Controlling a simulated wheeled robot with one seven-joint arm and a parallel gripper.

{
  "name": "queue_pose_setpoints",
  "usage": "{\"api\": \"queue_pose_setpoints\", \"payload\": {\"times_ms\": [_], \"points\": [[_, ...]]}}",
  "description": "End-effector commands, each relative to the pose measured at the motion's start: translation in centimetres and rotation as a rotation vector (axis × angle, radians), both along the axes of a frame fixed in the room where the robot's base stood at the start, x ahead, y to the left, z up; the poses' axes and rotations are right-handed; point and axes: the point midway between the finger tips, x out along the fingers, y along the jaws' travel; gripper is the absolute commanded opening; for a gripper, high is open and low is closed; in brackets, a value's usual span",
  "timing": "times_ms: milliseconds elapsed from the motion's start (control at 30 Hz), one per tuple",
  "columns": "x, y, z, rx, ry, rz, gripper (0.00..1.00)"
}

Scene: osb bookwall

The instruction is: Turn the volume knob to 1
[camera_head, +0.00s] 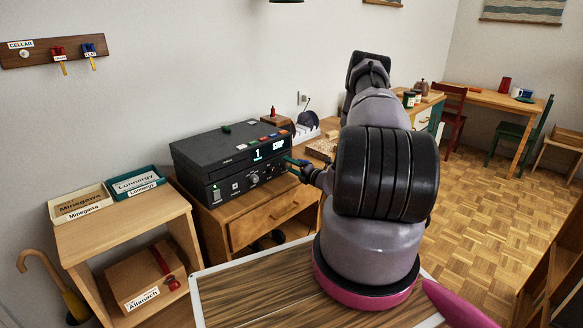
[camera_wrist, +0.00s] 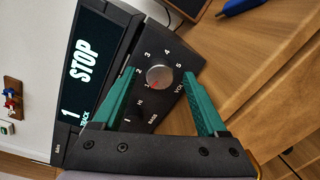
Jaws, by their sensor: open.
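The volume knob (camera_wrist: 159,76) is a round silver dial on the black player's (camera_wrist: 122,40) front panel. Printed numbers and the letters VOL stand around it in the wrist view. A small red mark shows on its lower-left part; I cannot tell exactly which number it points at. My gripper (camera_wrist: 158,74) is open, with its two green fingers on either side of the knob. I cannot tell whether they touch it. In the head view the player (camera_head: 220,150) stands on a wooden cabinet, and my gripper (camera_head: 294,164) is at its front right.
The player's lit display (camera_wrist: 82,65) reads 1 and STOP. Left of it, a shelf (camera_head: 125,222) carries two labelled trays. Parquet floor (camera_head: 465,190) is open farther right.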

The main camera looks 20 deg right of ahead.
Motion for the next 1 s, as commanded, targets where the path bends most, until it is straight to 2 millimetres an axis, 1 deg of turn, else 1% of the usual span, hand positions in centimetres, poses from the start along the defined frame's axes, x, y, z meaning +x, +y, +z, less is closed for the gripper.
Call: {"api": "queue_pose_setpoints", "payload": {"times_ms": [67,167,400,500,600,767,1000], "points": [[-0.5,-0.2,0.0,0.000,0.002,-0.002,0.75],[-1.8,-0.7,0.1,0.001,0.001,-0.003,0.75],[-6.5,-2.3,0.3,0.002,0.003,-0.005,0.75],[-8.2,-2.7,0.4,0.002,0.003,-0.003,0.75],[-9.3,-3.1,0.5,0.001,0.002,-0.003,0.75],[-10.2,-3.3,0.5,-0.001,0.001,-0.002,0.75],[-10.2,-3.3,0.5,0.000,0.001,0.000,0.75]]}}
